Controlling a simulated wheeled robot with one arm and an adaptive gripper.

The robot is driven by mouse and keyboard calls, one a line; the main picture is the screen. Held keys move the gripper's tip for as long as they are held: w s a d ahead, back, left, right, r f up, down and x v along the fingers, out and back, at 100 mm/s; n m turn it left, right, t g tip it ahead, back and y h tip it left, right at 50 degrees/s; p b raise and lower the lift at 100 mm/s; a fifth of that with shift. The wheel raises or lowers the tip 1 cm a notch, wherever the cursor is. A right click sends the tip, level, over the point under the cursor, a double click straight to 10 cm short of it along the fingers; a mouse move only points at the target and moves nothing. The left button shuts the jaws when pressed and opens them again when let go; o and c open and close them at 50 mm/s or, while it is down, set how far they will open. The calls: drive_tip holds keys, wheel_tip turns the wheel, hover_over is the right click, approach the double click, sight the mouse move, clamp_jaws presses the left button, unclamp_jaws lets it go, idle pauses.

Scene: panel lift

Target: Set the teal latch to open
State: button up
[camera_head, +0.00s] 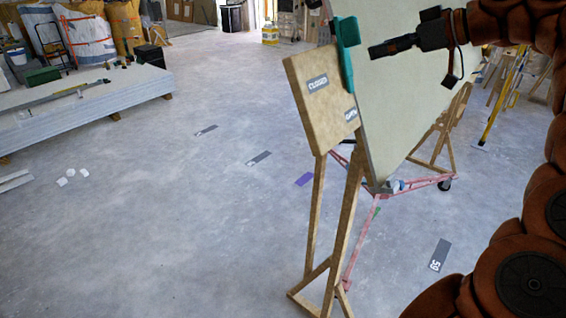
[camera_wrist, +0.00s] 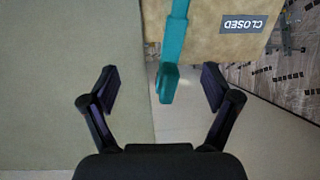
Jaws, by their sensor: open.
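The teal latch (camera_head: 347,45) is mounted at the edge of a wooden board (camera_head: 309,102), beside a large pale panel (camera_head: 400,100). Its bar stands nearly upright in the head view. The board carries a CLOSED label (camera_head: 318,83) and, lower down by the panel, an OPEN label (camera_head: 351,114). My gripper (camera_head: 398,46) is to the right of the latch, in front of the panel. In the wrist view my gripper (camera_wrist: 160,86) is open, and the latch's end (camera_wrist: 167,84) shows between its fingers. I cannot tell the depth between them; nothing appears gripped.
Wooden legs (camera_head: 338,235) hold the board up. A red wheeled stand (camera_head: 420,184) is under the panel. A stack of sheets (camera_head: 85,110) lies at the left. The floor between is mostly clear.

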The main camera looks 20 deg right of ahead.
drive_tip(key=s+a+f+g+h+b, duration=0.1)
drive_tip(key=s+a+f+g, duration=0.25)
drive_tip(key=a, duration=0.75)
drive_tip(key=s+a+f+g+b, duration=0.1)
drive_tip(key=s+a+f+g, duration=0.2)
drive_tip(key=a, duration=0.7)
drive_tip(key=s+a+f+h, duration=0.1)
drive_tip(key=s+a+f, duration=0.3)
drive_tip(key=f, duration=0.4)
drive_tip(key=shift+s+a+f+g+h, duration=0.25)
drive_tip(key=shift+s+a+g+h, duration=0.1)
drive_tip(key=shift+s, duration=0.2)
